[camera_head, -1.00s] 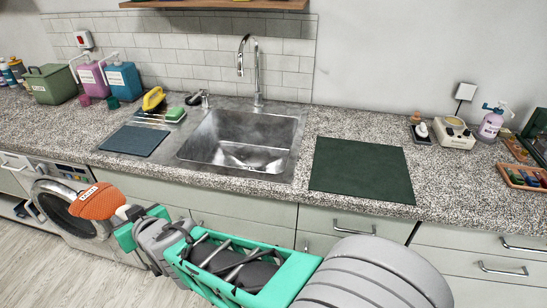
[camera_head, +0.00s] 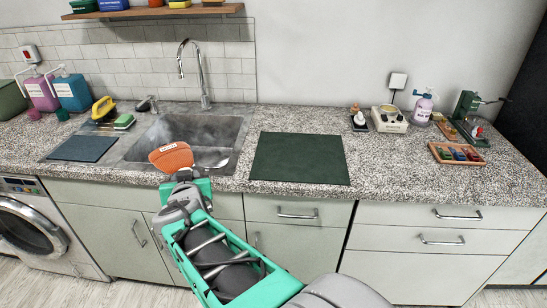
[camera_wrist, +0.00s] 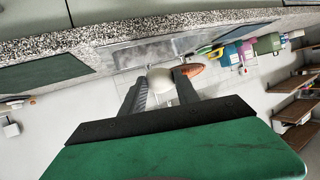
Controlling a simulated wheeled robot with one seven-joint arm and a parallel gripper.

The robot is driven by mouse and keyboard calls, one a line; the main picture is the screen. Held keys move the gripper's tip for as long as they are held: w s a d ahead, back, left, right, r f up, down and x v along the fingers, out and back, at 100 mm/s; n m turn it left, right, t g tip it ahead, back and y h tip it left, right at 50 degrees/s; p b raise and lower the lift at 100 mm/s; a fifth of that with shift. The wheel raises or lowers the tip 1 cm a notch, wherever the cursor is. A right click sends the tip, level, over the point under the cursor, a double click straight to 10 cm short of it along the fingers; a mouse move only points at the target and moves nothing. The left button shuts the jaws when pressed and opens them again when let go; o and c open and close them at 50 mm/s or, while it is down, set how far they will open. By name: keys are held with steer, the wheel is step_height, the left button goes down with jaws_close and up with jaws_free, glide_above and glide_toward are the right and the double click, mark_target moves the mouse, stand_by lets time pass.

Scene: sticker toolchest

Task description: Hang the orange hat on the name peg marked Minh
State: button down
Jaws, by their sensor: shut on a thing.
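The orange hat (camera_head: 171,156) is a ribbed knit hat with a small white label, held at the tip of my gripper (camera_head: 184,176) in front of the sink. No name pegs, and no peg marked Minh, show in these views.
The speckled counter (camera_head: 390,165) holds a dark green mat (camera_head: 299,158), a sink (camera_head: 195,130) and a tall faucet (camera_head: 204,75). A wooden tray (camera_head: 457,153) and a green press (camera_head: 468,110) stand at right. A shelf (camera_head: 150,13) hangs above. Wall right of the faucet is bare.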

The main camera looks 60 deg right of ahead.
steer(key=s+d+r+m+g+h+b, duration=0.1)
steer(key=s+d+r+m+g+h, duration=0.2)
steer(key=s+d, duration=0.6)
steer(key=s+d+r+m+g+h+b, duration=0.1)
steer(key=s+d+m+g+h, duration=0.1)
steer(key=s+d+m+g, duration=0.5)
steer(key=n+t+p, duration=0.1)
steer(key=t+p, duration=0.1)
glide_above(289, 171)
step_height(289, 171, down, 10)
steer(key=shift+a+r, duration=0.1)
step_height(289, 171, down, 3)
steer(key=shift+r, duration=0.1)
steer(key=shift+f, duration=0.45)
steer(key=c, duration=0.9)
jaws_free()
steer(key=shift+r, duration=0.1)
